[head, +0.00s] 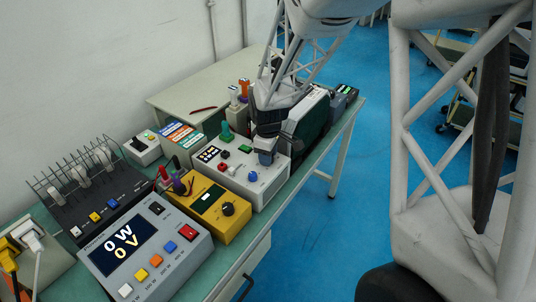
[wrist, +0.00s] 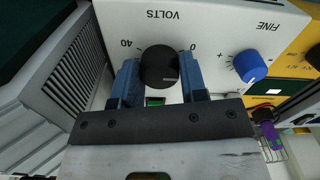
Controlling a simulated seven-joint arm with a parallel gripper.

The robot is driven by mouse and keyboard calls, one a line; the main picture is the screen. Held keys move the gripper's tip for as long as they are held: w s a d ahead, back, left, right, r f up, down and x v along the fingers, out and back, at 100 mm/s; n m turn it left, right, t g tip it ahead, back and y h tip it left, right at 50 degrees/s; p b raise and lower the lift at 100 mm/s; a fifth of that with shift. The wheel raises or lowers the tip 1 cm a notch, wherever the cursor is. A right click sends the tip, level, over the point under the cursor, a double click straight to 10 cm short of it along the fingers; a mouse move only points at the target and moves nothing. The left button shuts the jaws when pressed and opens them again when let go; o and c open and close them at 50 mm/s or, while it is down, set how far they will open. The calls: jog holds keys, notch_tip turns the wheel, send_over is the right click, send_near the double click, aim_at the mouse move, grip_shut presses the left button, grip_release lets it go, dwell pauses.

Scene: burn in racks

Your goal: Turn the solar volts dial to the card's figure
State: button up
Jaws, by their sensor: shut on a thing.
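The black volts dial (wrist: 160,67) shows in the wrist view on a white panel (wrist: 215,22), under an upside-down "VOLTS" label with "40" on the left and "0" on the right. A short pale mark on the dial points right. My gripper (wrist: 159,72) is shut on the dial, with one blue finger on each side. In the head view my gripper (head: 266,156) is at the far right of the white instrument (head: 268,188) and hides the dial. A box with coloured label strips (head: 181,136) stands behind; I cannot read a figure on it.
A blue "FINE" knob (wrist: 250,65) sits close to the right of the dial. A yellow meter (head: 215,213) and a grey meter (head: 150,262) reading 0 W and 0 V stand nearer on the bench. A dark green-sided unit (head: 312,118) stands beyond the white instrument.

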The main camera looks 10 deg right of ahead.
jog(key=m, duration=0.4)
jog(key=shift+m, duration=0.3)
jog(key=m, duration=0.9)
jog(key=shift+m, duration=1.9)
jog(key=o, duration=0.9)
jog(key=shift+r, duration=0.1)
